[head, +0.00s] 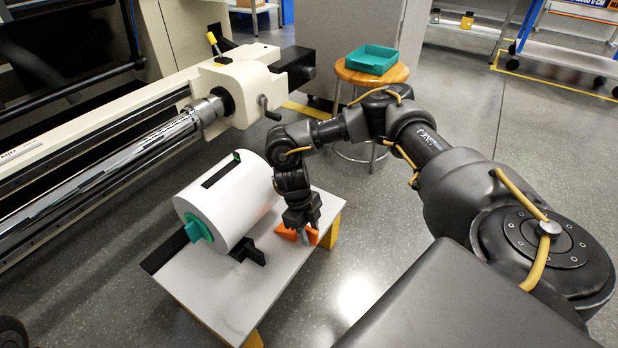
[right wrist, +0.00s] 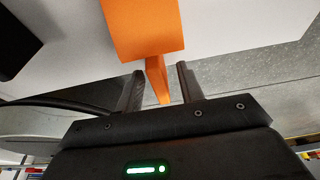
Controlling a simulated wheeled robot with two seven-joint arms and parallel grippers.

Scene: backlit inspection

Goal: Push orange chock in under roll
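The white roll (head: 232,203) with a teal core (head: 197,229) lies on a low grey-topped table. The orange chock (head: 288,233) sits on the table to the right of the roll, apart from it. My right gripper (head: 303,232) points down at the chock and partly hides it. In the right wrist view the chock's wide orange body (right wrist: 142,28) lies ahead, and its thin upright part (right wrist: 157,80) is between my two fingers (right wrist: 160,88). A gap shows on the right finger's side, so the gripper is open. My left gripper is not in view.
A black chock (head: 249,252) stands at the roll's near right side. The grey table top (head: 225,295) is clear in front. A cream machine with a steel shaft (head: 160,138) and crank is behind left. A wooden stool (head: 393,76) bears a teal tray (head: 371,58).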

